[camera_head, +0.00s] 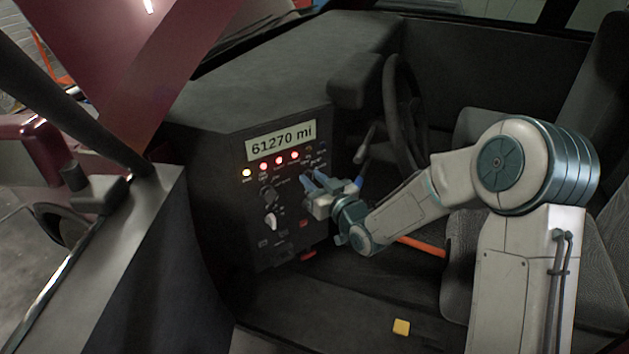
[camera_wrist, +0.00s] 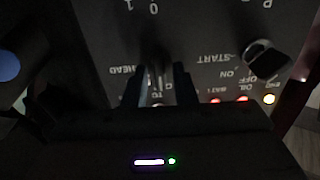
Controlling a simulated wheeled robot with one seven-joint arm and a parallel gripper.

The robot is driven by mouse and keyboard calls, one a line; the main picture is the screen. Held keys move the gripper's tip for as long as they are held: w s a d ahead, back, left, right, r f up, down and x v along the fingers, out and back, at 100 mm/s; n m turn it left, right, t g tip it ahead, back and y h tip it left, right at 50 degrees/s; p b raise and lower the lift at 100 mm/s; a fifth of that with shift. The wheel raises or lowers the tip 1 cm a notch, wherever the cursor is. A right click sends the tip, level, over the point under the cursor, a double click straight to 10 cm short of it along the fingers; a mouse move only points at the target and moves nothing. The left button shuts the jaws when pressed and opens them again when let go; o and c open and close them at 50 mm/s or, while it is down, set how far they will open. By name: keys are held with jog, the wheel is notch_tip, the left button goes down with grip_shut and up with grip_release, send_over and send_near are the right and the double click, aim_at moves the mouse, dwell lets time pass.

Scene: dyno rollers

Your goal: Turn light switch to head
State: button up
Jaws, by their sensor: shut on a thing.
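The light switch (camera_wrist: 157,52) is a dark knob on the black dashboard panel (camera_head: 262,225), dim in the wrist view. The label HEAD (camera_wrist: 123,70) shows upside down beside it. My gripper (camera_head: 309,178) reaches the right part of the panel, and its blue fingers also show in the wrist view (camera_wrist: 165,80). The fingers are shut on the light switch, one on each side of it. In the head view my gripper hides the switch. The exact angle of the knob is too dark to tell.
A key switch (camera_wrist: 266,60) marked OFF, ON and START sits beside it. Lit indicators (camera_head: 279,160) lie below the mileage display (camera_head: 281,137). The steering wheel (camera_head: 398,115) and a stalk (camera_head: 366,142) are close on the right. A yellow block (camera_head: 401,327) lies on the floor.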

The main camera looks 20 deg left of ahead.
jog(key=m+b, duration=0.1)
jog(key=m, duration=0.2)
jog(key=shift+w+f, duration=0.1)
jog(key=shift+w+d+f+m+p, duration=0.1)
jog(key=shift+m+p, duration=0.2)
jog(key=shift+m, duration=2.85)
jog(key=shift+w+d+f+m+p, duration=0.1)
jog(key=shift+m+p, duration=0.15)
jog(key=shift+m, duration=2.9)
jog(key=shift+s, duration=0.1)
jog(key=o, duration=0.7)
